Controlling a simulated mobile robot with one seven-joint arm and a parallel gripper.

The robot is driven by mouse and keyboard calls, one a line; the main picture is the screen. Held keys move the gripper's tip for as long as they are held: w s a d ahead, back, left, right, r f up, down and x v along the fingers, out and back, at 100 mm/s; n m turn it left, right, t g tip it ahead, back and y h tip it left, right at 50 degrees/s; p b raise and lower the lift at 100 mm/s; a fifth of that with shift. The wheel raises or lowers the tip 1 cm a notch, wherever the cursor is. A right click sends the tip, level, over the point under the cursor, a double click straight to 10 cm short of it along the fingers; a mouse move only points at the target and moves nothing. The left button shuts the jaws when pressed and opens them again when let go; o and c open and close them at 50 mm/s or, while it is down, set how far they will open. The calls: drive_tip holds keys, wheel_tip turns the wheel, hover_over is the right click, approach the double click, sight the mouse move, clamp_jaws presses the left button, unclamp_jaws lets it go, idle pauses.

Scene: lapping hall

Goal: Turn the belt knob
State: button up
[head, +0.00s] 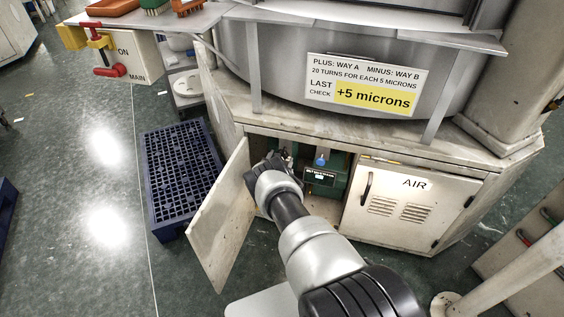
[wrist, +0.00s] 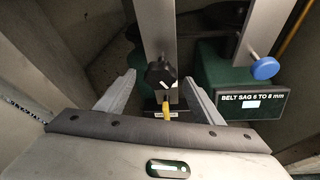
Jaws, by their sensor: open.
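In the wrist view a black lobed knob (wrist: 160,74) sits on a grey upright bar, with a small yellow piece (wrist: 166,106) below it. My gripper (wrist: 158,77) is open, with one finger on each side of the black knob; I cannot tell if either touches it. A blue round knob (wrist: 265,68) is to the right, outside the fingers, above a sign (wrist: 252,106) reading "BELT SAG 6 TO 8 mm". No label marks either knob as the belt knob. In the head view my gripper (head: 279,160) reaches into the open cabinet; the blue knob (head: 321,161) shows there, and the black knob is hidden.
The open cabinet door (head: 220,218) stands left of my arm. The closed "AIR" door (head: 407,205) is to the right. A placard (head: 366,85) above reads "20 turns for each 5 microns" and "+5 microns". A blue pallet (head: 180,175) lies on the floor at left.

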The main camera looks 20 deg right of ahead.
sight(282, 155)
drive_tip(key=b+x, duration=0.1)
drive_tip(key=x, duration=0.1)
drive_tip(key=shift+w+d+f+b, duration=0.15)
drive_tip(key=shift+f+b, duration=0.2)
drive_tip(key=shift+b, duration=0.05)
drive_tip(key=shift+w+d+r+b, duration=0.1)
drive_tip(key=shift+w+d+b, duration=0.2)
drive_tip(key=shift+w, duration=0.2)
drive_tip(key=shift+c, duration=0.4)
drive_tip(key=c, duration=1)
drive_tip(key=shift+o, duration=0.2)
drive_tip(key=shift+n+g+h, duration=0.6)
drive_tip(key=shift+n+h, duration=0.3)
drive_tip(key=shift+n, duration=0.6)
drive_tip(key=o, duration=1)
drive_tip(key=shift+o, duration=0.2)
drive_tip(key=shift+r, duration=0.1)
